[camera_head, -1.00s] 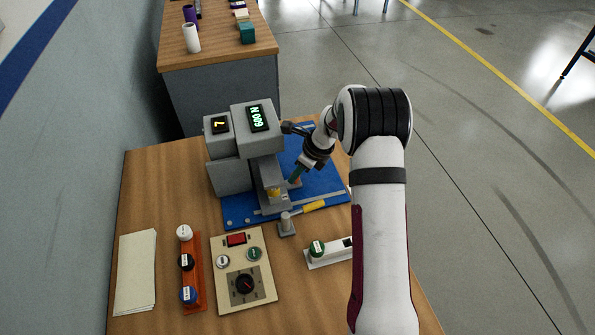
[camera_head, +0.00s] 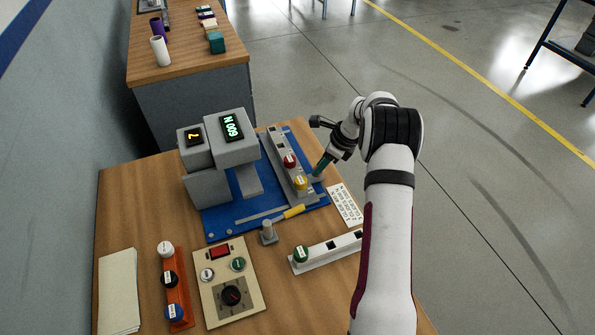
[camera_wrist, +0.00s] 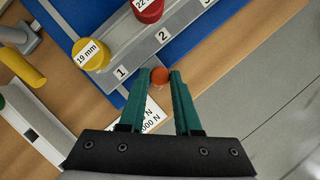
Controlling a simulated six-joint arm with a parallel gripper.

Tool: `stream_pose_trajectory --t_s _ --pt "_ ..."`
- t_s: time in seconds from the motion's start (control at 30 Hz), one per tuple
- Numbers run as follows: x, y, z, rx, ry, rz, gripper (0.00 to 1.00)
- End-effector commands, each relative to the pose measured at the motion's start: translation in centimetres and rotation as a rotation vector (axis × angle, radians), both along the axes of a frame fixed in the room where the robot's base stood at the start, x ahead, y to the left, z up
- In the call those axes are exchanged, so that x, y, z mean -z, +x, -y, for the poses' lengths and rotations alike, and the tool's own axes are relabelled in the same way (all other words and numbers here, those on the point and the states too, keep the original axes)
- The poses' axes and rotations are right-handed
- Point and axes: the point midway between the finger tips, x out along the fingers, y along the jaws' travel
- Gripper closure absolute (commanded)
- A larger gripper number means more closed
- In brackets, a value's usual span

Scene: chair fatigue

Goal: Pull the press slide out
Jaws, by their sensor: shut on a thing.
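The press slide (camera_head: 276,146) is a long grey bar on the blue base plate (camera_head: 226,222). It lies clear to the right of the grey press (camera_head: 232,152). It carries a yellow cylinder (camera_head: 300,184) and a red cylinder (camera_head: 290,161). In the wrist view the slide (camera_wrist: 145,58) has places marked 1, 2 and 3, with the yellow cylinder (camera_wrist: 92,54) marked 19 mm by place 1. My gripper (camera_head: 319,172) is at the slide's right side. In the wrist view its green fingers (camera_wrist: 160,80) are shut on an orange knob (camera_wrist: 159,75) beside the slide.
A control panel (camera_head: 253,306) with a dial and an orange rack (camera_head: 183,319) stand at the front left. A white rack (camera_head: 320,252) with a green-topped piece stands at the front right. A printed card (camera_head: 345,204) lies near the slide. A second table (camera_head: 185,72) stands behind.

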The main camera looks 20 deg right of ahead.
Motion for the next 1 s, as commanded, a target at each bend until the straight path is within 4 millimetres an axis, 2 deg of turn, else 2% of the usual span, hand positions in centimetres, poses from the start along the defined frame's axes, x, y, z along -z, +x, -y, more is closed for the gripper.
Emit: stream_pose_trajectory --t_s 0.13,0.43,0.47,0.6,0.87,1.0 --pt "-0.1 0.1 1.4 -0.001 -0.003 0.005 1.00" --pt "-0.1 0.0 1.9 0.001 -0.010 0.007 1.00" --pt "-0.1 0.1 1.9 0.001 -0.010 0.007 0.67" --pt "-0.1 0.0 1.8 0.001 -0.009 0.006 0.41" --pt "-0.1 0.0 1.6 0.000 -0.005 0.003 0.39" --pt "-0.9 -0.2 1.9 0.001 -0.003 0.004 0.39"
